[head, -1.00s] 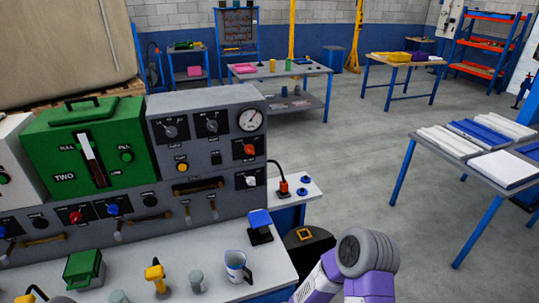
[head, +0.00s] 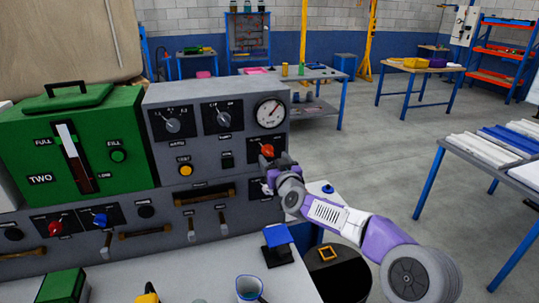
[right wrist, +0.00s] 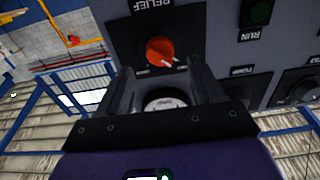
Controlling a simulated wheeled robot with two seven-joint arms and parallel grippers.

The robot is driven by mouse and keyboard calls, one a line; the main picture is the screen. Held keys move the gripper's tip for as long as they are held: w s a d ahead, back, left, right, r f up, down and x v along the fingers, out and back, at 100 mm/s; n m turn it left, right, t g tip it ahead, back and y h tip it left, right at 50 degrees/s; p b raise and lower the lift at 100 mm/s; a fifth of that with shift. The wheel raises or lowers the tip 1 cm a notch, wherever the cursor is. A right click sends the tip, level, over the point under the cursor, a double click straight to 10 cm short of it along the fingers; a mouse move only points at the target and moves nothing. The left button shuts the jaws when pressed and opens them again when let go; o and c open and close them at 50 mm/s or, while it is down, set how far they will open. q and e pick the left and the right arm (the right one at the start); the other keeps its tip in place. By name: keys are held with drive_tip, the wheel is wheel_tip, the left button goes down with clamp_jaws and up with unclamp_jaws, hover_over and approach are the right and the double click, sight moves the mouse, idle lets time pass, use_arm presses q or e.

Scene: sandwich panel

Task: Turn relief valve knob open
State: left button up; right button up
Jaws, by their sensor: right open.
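The relief valve knob is an orange-red knob (head: 266,151) on a black plate at the right end of the grey panel (head: 225,170). In the right wrist view the knob (right wrist: 160,50) sits under the word RELIEF, with a small light pointer mark on its right side. My right gripper (head: 272,166) is just in front of the panel by the knob. In the right wrist view its two fingers (right wrist: 163,72) are apart and empty, and the knob shows beyond the gap between the tips. Whether they touch the panel is unclear. My left gripper is out of view.
A green box (head: 75,145) is left. A blue-topped block (head: 277,245) and mug (head: 249,288) stand on the bench below.

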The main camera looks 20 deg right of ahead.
sight(270, 154)
drive_tip(key=shift+w+a+f, duration=0.1)
drive_tip(key=shift+w+f, duration=0.05)
drive_tip(key=shift+w, duration=2.15)
drive_tip(key=c, duration=1.1)
drive_tip(key=shift+o, duration=0.2)
